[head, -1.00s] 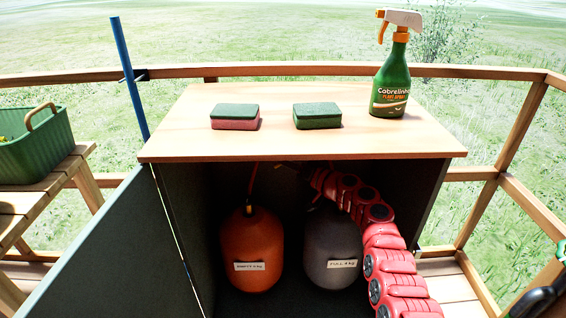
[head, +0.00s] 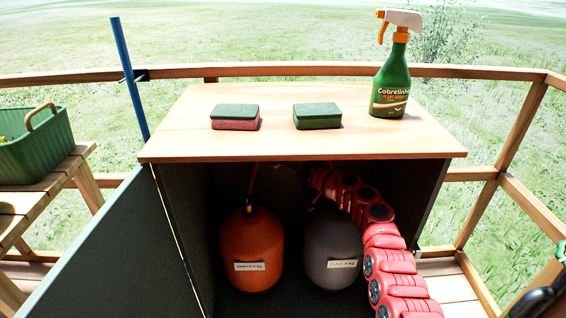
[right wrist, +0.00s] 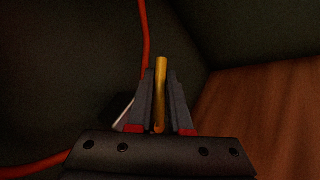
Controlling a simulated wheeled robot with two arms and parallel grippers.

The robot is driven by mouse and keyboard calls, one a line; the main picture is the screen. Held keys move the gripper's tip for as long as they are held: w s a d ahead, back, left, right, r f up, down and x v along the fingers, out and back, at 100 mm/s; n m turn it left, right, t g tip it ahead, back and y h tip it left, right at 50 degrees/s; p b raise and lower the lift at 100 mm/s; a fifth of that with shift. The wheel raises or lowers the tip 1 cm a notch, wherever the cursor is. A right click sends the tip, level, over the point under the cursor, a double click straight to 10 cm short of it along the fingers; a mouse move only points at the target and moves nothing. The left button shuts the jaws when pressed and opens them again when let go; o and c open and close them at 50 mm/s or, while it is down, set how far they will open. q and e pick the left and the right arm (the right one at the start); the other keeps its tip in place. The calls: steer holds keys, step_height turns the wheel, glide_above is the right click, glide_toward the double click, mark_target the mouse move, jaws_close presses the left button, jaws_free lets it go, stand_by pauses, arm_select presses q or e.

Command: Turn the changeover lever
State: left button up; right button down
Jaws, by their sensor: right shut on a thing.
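The changeover lever looks like a short brass-coloured rod (right wrist: 161,80) in the right wrist view. My right gripper (right wrist: 160,105) is shut on it, with one dark finger on each side and the rod standing up between them. An orange gas bottle (head: 250,245) with a label stands at the left inside. A grey labelled bottle (head: 332,245) stands beside it, partly behind my arm. My left gripper is not in view.
Two sponges (head: 235,117) (head: 317,116) and a green spray bottle (head: 390,85) stand on the cabinet top (head: 270,143). The cabinet door (head: 95,255) is open to the left. An orange hose (right wrist: 146,40) runs close to the gripper. A dark wall and wooden surface are near.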

steer(key=shift+d+f+n+g+h+p, duration=0.2)
steer(key=shift+d+n+g+h+p, duration=0.1)
steer(key=shift+n+g+h+p, duration=0.6)
steer(key=shift+d+f+n+g+h+p, duration=0.2)
steer(key=shift+d+f+n+h+p, duration=0.2)
steer(key=shift+h+p, duration=0.3)
steer(key=shift+d+f+n+g+h+p, duration=0.25)
steer(key=shift+d+n+h+p, duration=0.2)
steer(key=shift+h, duration=0.35)
steer(key=c, duration=0.8)
jaws_free()
steer(key=shift+c, duration=0.2)
